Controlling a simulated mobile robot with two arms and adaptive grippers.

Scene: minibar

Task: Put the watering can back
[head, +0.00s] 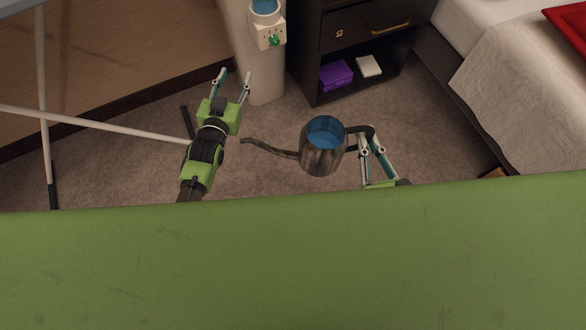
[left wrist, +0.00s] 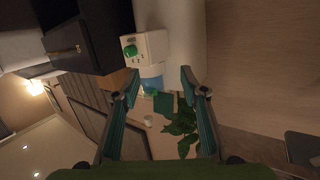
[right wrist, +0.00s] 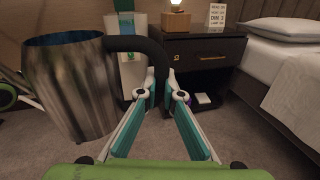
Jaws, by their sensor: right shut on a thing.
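The watering can (head: 322,158) is a metallic grey pot with a blue inside, a long thin spout pointing left and a black handle on its right. My right gripper (head: 370,140) is shut on the black handle and holds the can upright, seemingly above the carpet. In the right wrist view the can (right wrist: 72,90) fills the left side, and its handle runs to between the fingertips. My left gripper (head: 232,84) is open and empty, left of the can. In the left wrist view its two fingers (left wrist: 158,85) are spread apart.
A dark nightstand (head: 310,60) holds a purple box (head: 336,75) and a white box on its low shelf. The bed (head: 500,90) stands at right. A pale column with a dispenser (head: 268,33) is left of the nightstand. White poles (head: 100,124) stand at left. Carpet is bare around the can.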

